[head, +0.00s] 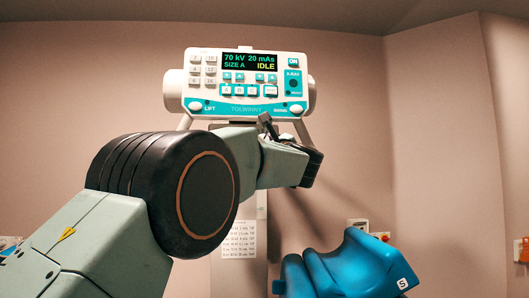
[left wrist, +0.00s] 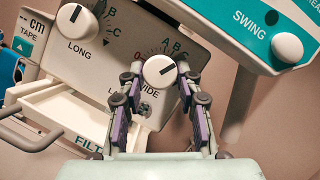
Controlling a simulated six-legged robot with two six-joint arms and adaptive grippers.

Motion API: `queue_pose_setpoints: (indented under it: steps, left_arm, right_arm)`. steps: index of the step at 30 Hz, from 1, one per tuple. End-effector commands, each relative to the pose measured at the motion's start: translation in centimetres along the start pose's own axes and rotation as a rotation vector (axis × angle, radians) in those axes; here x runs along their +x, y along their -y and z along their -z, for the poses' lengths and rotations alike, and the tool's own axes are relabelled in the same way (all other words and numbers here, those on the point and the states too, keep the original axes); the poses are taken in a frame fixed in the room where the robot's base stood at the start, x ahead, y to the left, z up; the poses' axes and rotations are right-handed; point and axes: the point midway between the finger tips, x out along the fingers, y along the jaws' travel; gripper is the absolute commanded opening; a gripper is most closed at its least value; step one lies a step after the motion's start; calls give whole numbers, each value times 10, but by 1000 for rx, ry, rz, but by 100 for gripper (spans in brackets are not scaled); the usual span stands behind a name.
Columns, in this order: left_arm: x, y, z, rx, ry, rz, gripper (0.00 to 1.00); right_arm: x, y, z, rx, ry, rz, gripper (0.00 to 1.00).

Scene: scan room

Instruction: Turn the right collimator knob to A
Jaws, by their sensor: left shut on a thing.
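The right collimator knob (left wrist: 157,78) is a round white dial with a black pointer line, above the word WIDE in the left wrist view. Its pointer slants up and to the right, toward the C end of the A, B, C scale (left wrist: 173,47). My left gripper (left wrist: 160,72) has its two fingers on either side of this knob, shut on it. The left collimator knob (left wrist: 72,18), marked LONG, stands apart at the upper left. In the head view my left arm reaches toward the unit, and the collimator is hidden behind it.
The teal and white console (head: 248,85) reads 70 kV, 20 mAs, SIZE A, IDLE. Its SWING knob (left wrist: 287,47) is close at the right in the wrist view. A white filter tray (left wrist: 72,107) juts out below left. A blue shape marked S (head: 350,268) is low right.

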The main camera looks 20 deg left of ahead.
Motion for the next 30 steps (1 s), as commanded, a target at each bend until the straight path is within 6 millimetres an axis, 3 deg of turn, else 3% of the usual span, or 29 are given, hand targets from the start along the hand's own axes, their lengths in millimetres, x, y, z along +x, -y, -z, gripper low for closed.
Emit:
queue_pose_setpoints:
  steps: [8, 18, 30]
  left_arm:
    - [0, 4, -2, -247, 1, -101, 3]
    - [2, 6, -3, -516, 1, -216, 3]
    - [2, 6, -4, -703, 2, -294, 3]
  right_arm:
    - [-2, 0, 0, 0, 0, 0, 0]
    - [-18, 0, 0, 0, 0, 0, 0]
    - [-32, 0, 0, 0, 0, 0, 0]
